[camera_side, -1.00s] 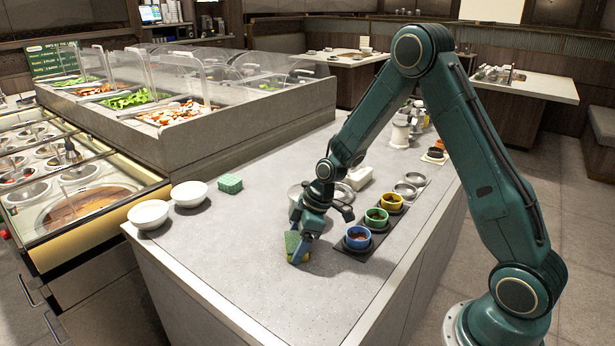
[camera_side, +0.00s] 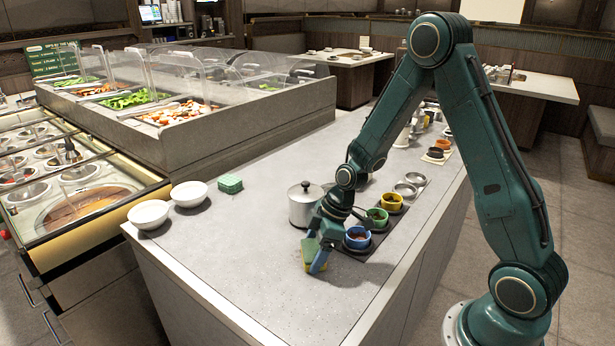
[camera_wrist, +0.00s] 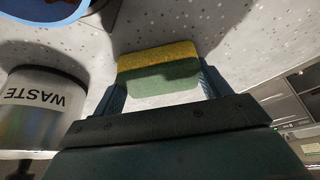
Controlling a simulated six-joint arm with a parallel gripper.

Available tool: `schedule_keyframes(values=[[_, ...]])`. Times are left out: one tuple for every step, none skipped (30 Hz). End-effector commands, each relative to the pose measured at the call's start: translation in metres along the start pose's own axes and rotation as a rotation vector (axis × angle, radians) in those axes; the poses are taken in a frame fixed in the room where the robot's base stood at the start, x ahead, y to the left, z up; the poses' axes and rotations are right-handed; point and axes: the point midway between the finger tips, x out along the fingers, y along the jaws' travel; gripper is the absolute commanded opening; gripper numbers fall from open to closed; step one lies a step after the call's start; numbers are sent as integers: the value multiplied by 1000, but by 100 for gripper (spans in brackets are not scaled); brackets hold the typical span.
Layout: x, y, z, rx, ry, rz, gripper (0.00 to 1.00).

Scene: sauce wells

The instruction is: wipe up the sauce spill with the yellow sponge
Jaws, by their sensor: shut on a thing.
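The sponge (camera_side: 313,254), yellow with a green layer, is between the fingers of my gripper (camera_side: 317,256) on or just above the grey counter, left of the blue cup. In the wrist view the sponge (camera_wrist: 158,72) sits between both fingers of my gripper (camera_wrist: 160,85), its yellow side away from the wrist. The gripper is shut on it. I cannot tell whether its lower face touches the counter. No sauce spill shows clearly; any under the sponge or gripper is hidden.
Blue (camera_side: 357,238), green (camera_side: 377,217) and yellow (camera_side: 391,202) cups stand right of the gripper. A lidded metal pot (camera_side: 303,207) stands behind it; the wrist view shows a container marked WASTE (camera_wrist: 38,105). The front counter (camera_side: 235,270) is clear.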

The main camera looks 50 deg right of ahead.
Motion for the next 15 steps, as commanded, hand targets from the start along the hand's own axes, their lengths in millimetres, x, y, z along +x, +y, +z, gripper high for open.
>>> schedule_keyframes(values=[[-1,4,-5,-3,3,5,58],[1,6,-6,-2,3,5,58],[4,8,-8,-1,3,3,58],[5,10,-9,-2,3,4,58],[2,12,-13,-3,5,7,58],[3,15,-15,-3,4,5,58],[5,16,-16,-3,3,4,58],[7,18,-18,-3,3,4,58],[10,21,-19,-3,3,4,58],[6,23,-23,-3,5,7,58],[7,25,-25,-3,5,6,58],[9,27,-26,-2,4,5,58],[11,29,-28,-2,3,4,58],[14,31,-29,-2,3,4,58],[10,35,-33,-4,6,8,58]])
